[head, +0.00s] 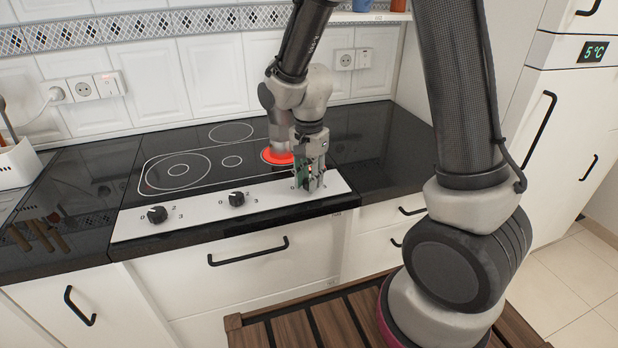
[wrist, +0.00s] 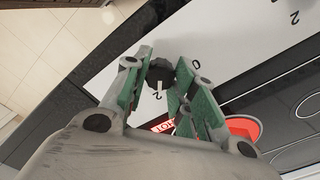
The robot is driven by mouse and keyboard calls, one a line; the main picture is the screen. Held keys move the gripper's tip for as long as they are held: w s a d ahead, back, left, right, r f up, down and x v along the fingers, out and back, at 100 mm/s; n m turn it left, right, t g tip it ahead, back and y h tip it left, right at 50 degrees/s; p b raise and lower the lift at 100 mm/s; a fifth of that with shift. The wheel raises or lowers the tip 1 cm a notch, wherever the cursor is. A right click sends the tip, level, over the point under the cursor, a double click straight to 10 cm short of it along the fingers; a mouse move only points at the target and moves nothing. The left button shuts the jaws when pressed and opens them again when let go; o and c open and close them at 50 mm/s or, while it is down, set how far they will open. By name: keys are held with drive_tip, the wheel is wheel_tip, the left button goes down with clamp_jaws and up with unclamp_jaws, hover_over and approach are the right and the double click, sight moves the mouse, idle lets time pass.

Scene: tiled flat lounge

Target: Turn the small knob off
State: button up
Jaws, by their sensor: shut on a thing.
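The small knob (wrist: 160,72) is dark and round, on the white control strip (head: 205,211) at the front of the black cooktop. In the wrist view it sits between my fingertips, with a 0 to its right and a 2 below it. A pale mark on its lower side seems to point towards the 2. My gripper (head: 310,184) points down at the strip's right end in the head view and hides the knob there. It also shows in the wrist view (wrist: 160,66), with its green-sided fingers shut on the knob. The burner behind it glows red (head: 273,156).
Two more black knobs, one at the left (head: 157,214) and one in the middle (head: 237,199), stand on the same strip. Black counter (head: 375,145) lies clear to the right. A tiled wall rises behind, and drawers with black handles are below.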

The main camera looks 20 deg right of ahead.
drive_tip(key=n, duration=0.4)
drive_tip(key=shift+n, duration=0.4)
drive_tip(key=n, duration=0.9)
drive_tip(key=shift+n, duration=0.4)
drive_tip(key=n, duration=0.4)
drive_tip(key=shift+n, duration=0.3)
drive_tip(key=o, duration=1)
drive_tip(key=shift+o, duration=0.2)
